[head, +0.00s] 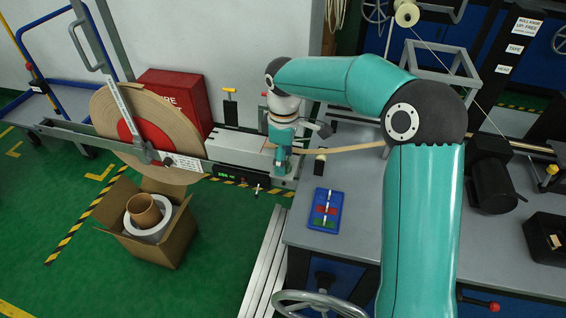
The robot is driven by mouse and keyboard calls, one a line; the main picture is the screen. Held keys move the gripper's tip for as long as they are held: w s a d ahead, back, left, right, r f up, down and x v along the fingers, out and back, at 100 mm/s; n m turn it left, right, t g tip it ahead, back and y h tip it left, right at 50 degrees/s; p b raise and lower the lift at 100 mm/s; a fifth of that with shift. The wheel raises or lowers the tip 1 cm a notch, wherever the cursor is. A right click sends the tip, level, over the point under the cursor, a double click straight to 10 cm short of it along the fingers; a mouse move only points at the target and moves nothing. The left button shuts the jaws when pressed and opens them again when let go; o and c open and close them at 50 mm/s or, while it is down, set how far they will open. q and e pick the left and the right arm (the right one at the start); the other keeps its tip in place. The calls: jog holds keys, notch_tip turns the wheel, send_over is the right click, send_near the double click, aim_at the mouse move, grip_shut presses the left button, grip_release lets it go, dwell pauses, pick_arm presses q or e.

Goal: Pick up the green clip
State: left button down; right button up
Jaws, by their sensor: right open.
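A blue tray (316,226) lies on the grey workbench, holding small red and green pieces. A small green piece (320,222), likely the green clip, shows near the tray's front end; its exact shape is too small to tell. My right gripper (281,172) is at the bench's left edge, by the end of the tape payoff's grey block, to the left of and behind the tray. It is open, pointing down, apart from the tray. Its fingertips are small and partly hidden. My left gripper is out of view.
A large tape roll (165,110) with a red centre stands at the left. A tan tape strip (345,150) runs across the bench behind the tray. A cardboard box (160,250) sits on the green floor. A black motor (491,180) and black bin (545,240) are at right.

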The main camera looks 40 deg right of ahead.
jog(key=shift+f, duration=0.1)
jog(key=c, duration=1.1)
